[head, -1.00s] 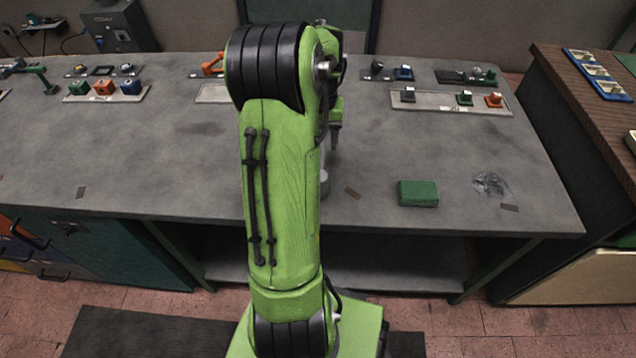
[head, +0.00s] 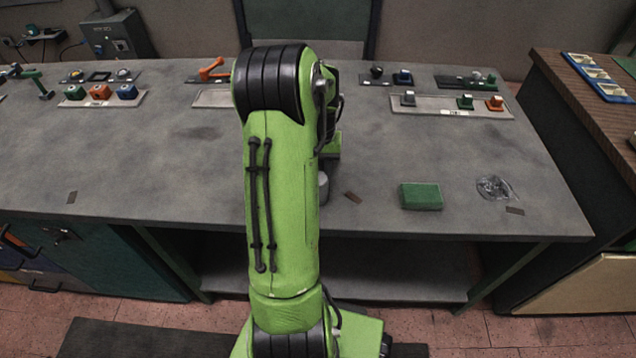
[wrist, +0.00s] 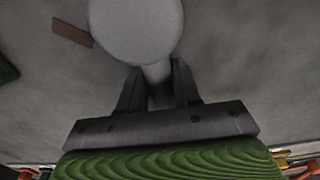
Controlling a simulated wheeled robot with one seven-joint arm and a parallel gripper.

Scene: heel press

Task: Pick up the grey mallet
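The grey mallet shows in the wrist view as a pale round head (wrist: 136,24) with a short stretch of handle (wrist: 157,74) below it. In the head view a small grey cylinder, likely the mallet's head (head: 323,187), stands near the table's front edge, partly hidden by my arm. My gripper (wrist: 158,78) has its two dark fingers on either side of the handle. The gaps look very small; I cannot tell whether the fingers press on it. The gripper is hidden behind my arm in the head view.
A green block (head: 421,196) lies right of the mallet on the grey table (head: 420,150). A small brown strip (head: 353,197) lies beside the mallet. Holders with coloured pieces (head: 452,106) line the back. The table's middle left is clear.

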